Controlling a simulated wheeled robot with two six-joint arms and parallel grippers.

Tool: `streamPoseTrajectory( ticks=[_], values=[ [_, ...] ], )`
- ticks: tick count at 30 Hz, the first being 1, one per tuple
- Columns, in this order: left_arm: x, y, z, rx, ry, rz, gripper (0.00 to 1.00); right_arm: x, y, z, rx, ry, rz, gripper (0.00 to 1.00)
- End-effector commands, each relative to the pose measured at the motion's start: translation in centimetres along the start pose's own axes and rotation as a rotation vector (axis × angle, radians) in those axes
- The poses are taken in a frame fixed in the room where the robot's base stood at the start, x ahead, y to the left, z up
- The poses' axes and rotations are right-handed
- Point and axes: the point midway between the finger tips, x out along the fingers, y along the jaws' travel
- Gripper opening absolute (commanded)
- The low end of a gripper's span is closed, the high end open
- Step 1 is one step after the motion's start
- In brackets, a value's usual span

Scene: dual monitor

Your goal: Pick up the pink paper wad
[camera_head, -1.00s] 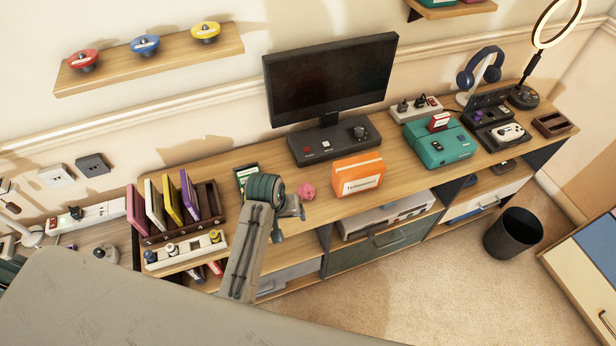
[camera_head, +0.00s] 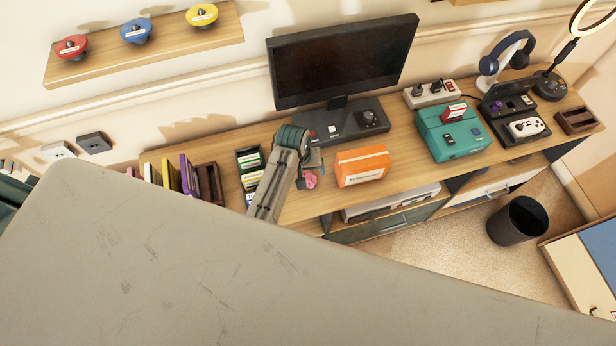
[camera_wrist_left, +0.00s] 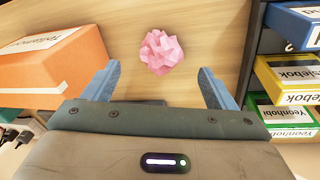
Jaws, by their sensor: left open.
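The pink paper wad (camera_head: 311,180) lies on the wooden desk, just left of the orange box and partly hidden by my left gripper in the head view. In the left wrist view the pink wad (camera_wrist_left: 161,51) is a crumpled ball on bare wood, ahead of and between the fingers. My left gripper (camera_wrist_left: 158,85) is open and empty, with its two blue-grey fingers spread on either side below the wad. In the head view my left gripper (camera_head: 307,172) is right at the wad. My right gripper is not in view.
An orange box (camera_head: 362,166) stands close to the right of the wad. A dark rack of labelled cartridges (camera_head: 249,160) is to the left. A black console (camera_head: 345,123) sits behind, under the monitor (camera_head: 342,62). A teal console (camera_head: 452,135) is further right.

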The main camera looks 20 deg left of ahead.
Motion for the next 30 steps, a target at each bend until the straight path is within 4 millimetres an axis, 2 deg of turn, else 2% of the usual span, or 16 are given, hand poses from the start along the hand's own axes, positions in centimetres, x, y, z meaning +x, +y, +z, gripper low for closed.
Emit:
streamPoseTrajectory(
  ticks=[6, 12, 21, 28, 30],
  values=[
    [2.2, -0.2, 0.3, 0.000, -0.005, -0.001, 0.79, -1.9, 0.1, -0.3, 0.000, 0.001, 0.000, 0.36],
    [4.4, -0.1, 0.2, 0.000, -0.001, 0.000, 0.79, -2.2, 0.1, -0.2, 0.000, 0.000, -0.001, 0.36],
    [4.8, -0.2, 0.3, 0.000, 0.000, 0.001, 0.79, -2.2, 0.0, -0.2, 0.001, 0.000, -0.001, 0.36],
    [4.8, -0.2, 0.3, 0.000, 0.000, 0.000, 0.34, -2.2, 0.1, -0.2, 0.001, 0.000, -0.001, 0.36],
    [4.8, -0.2, 0.3, 0.000, 0.000, 0.000, 0.30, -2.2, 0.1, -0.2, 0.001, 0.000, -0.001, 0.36]
  ],
)
